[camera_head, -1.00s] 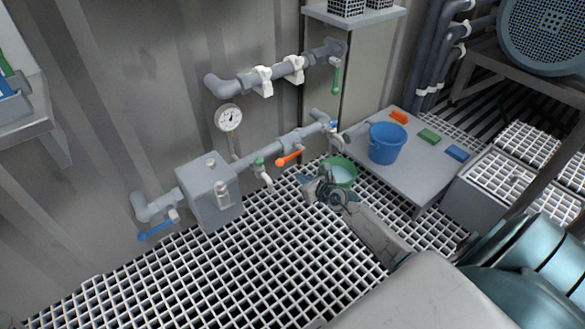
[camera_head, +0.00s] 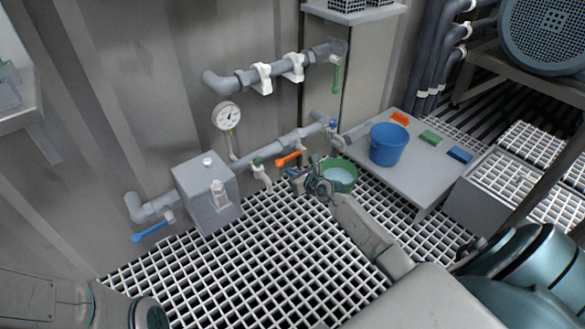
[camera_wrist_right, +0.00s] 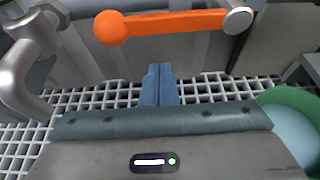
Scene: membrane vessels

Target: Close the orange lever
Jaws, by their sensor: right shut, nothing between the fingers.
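The orange lever (camera_head: 289,159) sits on the lower grey wall pipe and points left from its pivot, nearly along the pipe. In the right wrist view the lever (camera_wrist_right: 175,24) lies across the top, round knob at left and metal pivot at right. My right gripper (camera_head: 296,178) is just below the lever in the head view. In the wrist view its blue fingers (camera_wrist_right: 158,72) are together, empty, and their tips lie a little below the lever with a gap in the picture. My left arm shows at the lower left; its gripper is not clearly seen.
A green bucket (camera_head: 340,175) stands on the grating right beside my right gripper. A green-handled tap (camera_head: 260,169) is to the left. A blue bucket (camera_head: 388,144) stands on a grey platform (camera_head: 416,178). A grey box (camera_head: 209,194) and blue lever (camera_head: 150,232) are further left.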

